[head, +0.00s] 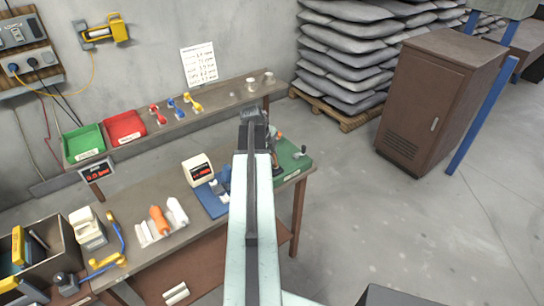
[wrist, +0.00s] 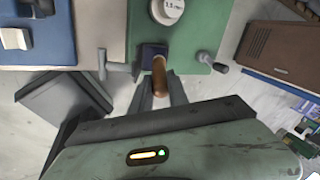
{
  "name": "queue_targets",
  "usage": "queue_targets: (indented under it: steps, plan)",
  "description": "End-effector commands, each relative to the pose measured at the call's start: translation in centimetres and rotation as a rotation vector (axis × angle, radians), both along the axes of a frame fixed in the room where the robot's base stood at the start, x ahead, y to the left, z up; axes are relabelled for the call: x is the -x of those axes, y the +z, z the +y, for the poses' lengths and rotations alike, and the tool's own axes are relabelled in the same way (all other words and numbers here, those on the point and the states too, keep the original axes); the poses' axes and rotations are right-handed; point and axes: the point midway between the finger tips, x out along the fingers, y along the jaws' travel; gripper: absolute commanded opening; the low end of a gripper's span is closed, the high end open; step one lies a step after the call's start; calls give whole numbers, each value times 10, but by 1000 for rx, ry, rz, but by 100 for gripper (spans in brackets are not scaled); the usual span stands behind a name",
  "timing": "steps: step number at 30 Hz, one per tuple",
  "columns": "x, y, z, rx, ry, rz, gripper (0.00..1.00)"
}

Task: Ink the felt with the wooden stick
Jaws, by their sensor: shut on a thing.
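In the wrist view my gripper (wrist: 160,84) is shut on a brown wooden stick (wrist: 159,72), whose rounded near end points toward the camera. The far end of the stick meets a small dark blue block (wrist: 153,50) on the green board (wrist: 196,14). I cannot tell whether the stick touches this block or is only in front of it. I cannot make out for sure which surface is the felt. In the head view my arm hides the gripper's fingers and the stick; the green board (head: 294,168) shows just right of the arm.
A white round labelled thing (wrist: 167,9) sits on the green board beyond the block. A grey T-shaped handle (wrist: 114,68) is left of the stick and a crank handle (wrist: 210,61) right. A blue mat (head: 212,201) lies left of my arm on the bench (head: 160,258).

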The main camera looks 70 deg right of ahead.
Motion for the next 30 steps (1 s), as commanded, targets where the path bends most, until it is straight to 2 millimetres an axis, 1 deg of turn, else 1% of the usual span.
queue_targets:
  steps: [30]
  plan:
    - [0, -12, 0, 0, 0, 0, 0]
